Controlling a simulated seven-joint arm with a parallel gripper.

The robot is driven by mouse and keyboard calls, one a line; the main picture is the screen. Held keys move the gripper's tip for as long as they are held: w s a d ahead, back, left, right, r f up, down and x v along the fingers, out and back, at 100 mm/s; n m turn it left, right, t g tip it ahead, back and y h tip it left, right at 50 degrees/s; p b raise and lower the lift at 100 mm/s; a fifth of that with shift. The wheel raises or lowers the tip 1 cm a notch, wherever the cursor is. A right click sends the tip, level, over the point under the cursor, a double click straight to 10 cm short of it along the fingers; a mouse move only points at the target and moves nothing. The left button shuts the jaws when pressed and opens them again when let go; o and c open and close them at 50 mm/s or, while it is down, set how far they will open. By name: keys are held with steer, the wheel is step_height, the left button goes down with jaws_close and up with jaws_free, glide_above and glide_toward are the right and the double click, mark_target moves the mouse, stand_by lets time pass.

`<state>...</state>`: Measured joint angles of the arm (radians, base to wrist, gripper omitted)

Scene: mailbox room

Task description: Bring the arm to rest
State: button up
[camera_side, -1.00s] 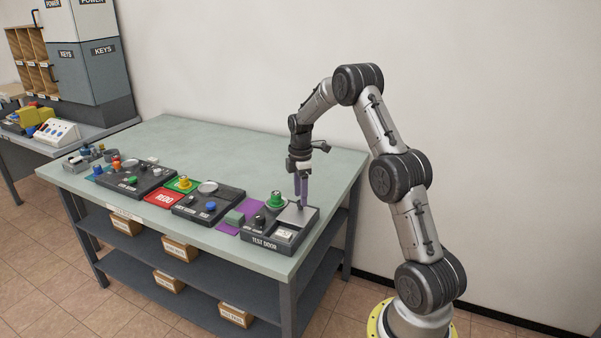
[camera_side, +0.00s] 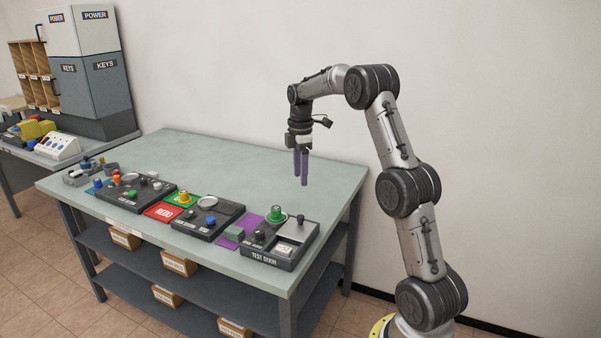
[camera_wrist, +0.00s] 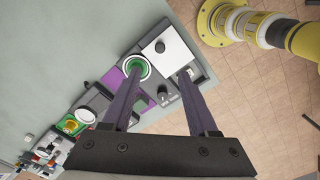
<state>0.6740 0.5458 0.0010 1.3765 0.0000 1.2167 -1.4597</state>
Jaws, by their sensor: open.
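My gripper (camera_side: 301,180) hangs above the right part of the green-grey table (camera_side: 255,160), fingers pointing down. Its two purple fingers are apart with nothing between them. In the wrist view the gripper (camera_wrist: 155,82) also shows open and empty. Below it in that view lies the dark test door panel (camera_side: 283,242), which carries a green knob (camera_side: 275,214), a black knob and a light plate. The fingers are clear of the panel and the tabletop.
More panels with knobs stand along the table's front edge, with a red REDO pad (camera_side: 165,212) among them. The back of the table is bare. A side bench with a white button box (camera_side: 57,138) and tall cabinets (camera_side: 90,75) is at the left.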

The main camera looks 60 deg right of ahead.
steer(key=w+a+r+n+t+h, duration=0.1)
steer(key=a+r+n+t, duration=0.1)
steer(key=a+r, duration=0.8)
steer(key=s+a+r+t, duration=0.1)
steer(key=s+a+r, duration=0.4)
steer(key=a, duration=0.5)
steer(key=s+a+f+m+t, duration=0.1)
steer(key=s+a+f+m, duration=0.2)
steer(key=s, duration=0.3)
steer(key=s+a+f+m, duration=0.2)
steer(key=s+a+m, duration=0.2)
steer(key=s, duration=0.2)
steer(key=s+a+f+m+t+y, duration=0.1)
steer(key=s+a+f+m, duration=0.2)
steer(key=s, duration=0.3)
steer(key=shift+s+a+f+m+t, duration=0.3)
steer(key=shift+a+m, duration=0.2)
steer(key=shift+a, duration=0.1)
